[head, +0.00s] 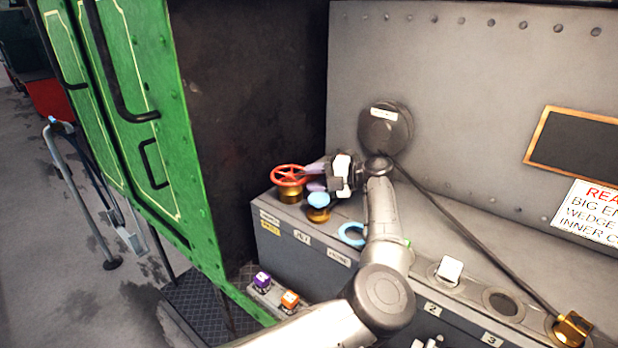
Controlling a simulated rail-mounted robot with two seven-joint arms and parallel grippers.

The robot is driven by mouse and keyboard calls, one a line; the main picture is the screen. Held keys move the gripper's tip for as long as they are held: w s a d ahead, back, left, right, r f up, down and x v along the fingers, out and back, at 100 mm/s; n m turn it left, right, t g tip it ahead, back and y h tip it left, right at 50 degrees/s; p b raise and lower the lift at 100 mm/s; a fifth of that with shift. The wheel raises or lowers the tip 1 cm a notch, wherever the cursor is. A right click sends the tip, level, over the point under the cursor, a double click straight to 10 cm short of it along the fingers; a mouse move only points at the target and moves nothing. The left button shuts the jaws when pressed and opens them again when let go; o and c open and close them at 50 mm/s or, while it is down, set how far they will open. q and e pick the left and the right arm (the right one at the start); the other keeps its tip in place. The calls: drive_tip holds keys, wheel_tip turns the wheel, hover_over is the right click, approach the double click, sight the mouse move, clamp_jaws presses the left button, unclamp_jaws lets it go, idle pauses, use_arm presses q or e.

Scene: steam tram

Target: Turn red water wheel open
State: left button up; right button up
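The red water wheel (289,175) is a small spoked handwheel on a brass base (290,193), at the left end of the grey console. My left gripper (312,172) reaches in from the right of the wheel, with its fingertips at or over the wheel's right rim. The fingers are small and partly blurred here, so I cannot tell whether they grip the rim or are apart. My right gripper is not in view.
A light-blue knob (318,200) on brass stands just right of the wheel, close under my gripper. A blue ring (352,234) lies further right. A long dark lever (480,255) crosses the console. A green door (150,120) stands on the left.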

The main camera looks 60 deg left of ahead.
use_arm(q)
drive_tip(key=shift+s+a+f, duration=0.15)
drive_tip(key=shift+s+a, duration=0.35)
drive_tip(key=shift+c, duration=0.3)
clamp_jaws()
